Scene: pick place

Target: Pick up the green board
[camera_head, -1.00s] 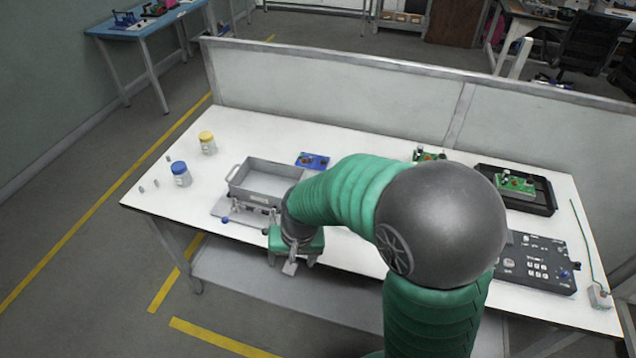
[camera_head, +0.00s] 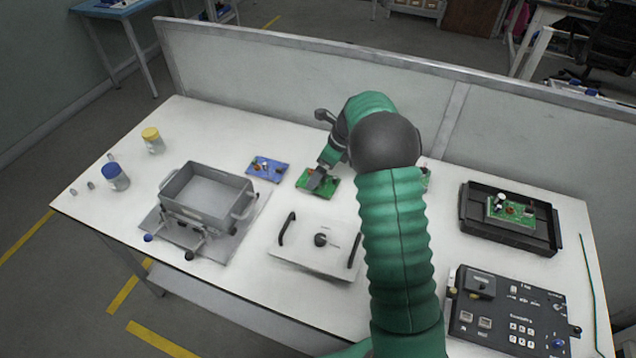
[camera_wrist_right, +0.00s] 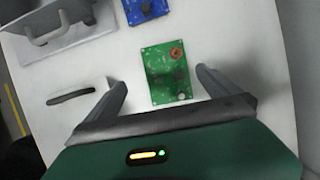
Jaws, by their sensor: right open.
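A green board (camera_head: 303,183) with small components lies flat on the white table, just right of a blue board (camera_head: 267,169). My right gripper (camera_head: 322,178) is above it and hides part of it in the head view. In the right wrist view the green board (camera_wrist_right: 160,92) lies between the two spread fingers of the right gripper (camera_wrist_right: 159,77), with a gap on each side. The right gripper is open and empty. Another green board (camera_head: 497,212) sits in a black tray (camera_head: 468,217) at the right. My left gripper is out of view.
A grey bin (camera_head: 180,205) stands on a fixture at the left. A white plate with black handles (camera_head: 310,262) lies in front of the green board. A black control panel (camera_head: 500,335) is at the front right. Blue-lidded (camera_head: 115,180) and yellow-lidded (camera_head: 154,143) jars stand far left.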

